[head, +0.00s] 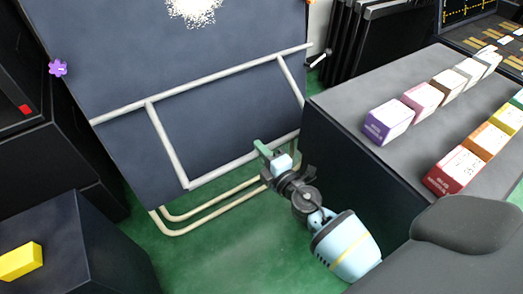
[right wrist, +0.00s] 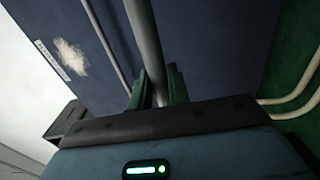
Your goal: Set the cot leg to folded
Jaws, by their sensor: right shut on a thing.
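The cot (head: 100,60) shows as a dark blue panel standing steeply tilted, with a pale grey tube across it. The cot leg (head: 222,171) is a pale U-shaped tube frame hanging from that cross tube, lying close along the panel in the head view. My right gripper (head: 268,152) is at the lower bar of the leg, near its right end. In the right wrist view the leg tube (right wrist: 142,35) runs between the green fingers of my right gripper (right wrist: 158,88), which is shut on it. My left gripper is not in view.
Cream tubes (head: 205,213) curve out below the panel over the green floor. A dark counter (head: 345,165) with several coloured boxes stands close on the right. A dark block (head: 85,240) with a yellow box (head: 20,261) is at lower left. Floor in the middle is clear.

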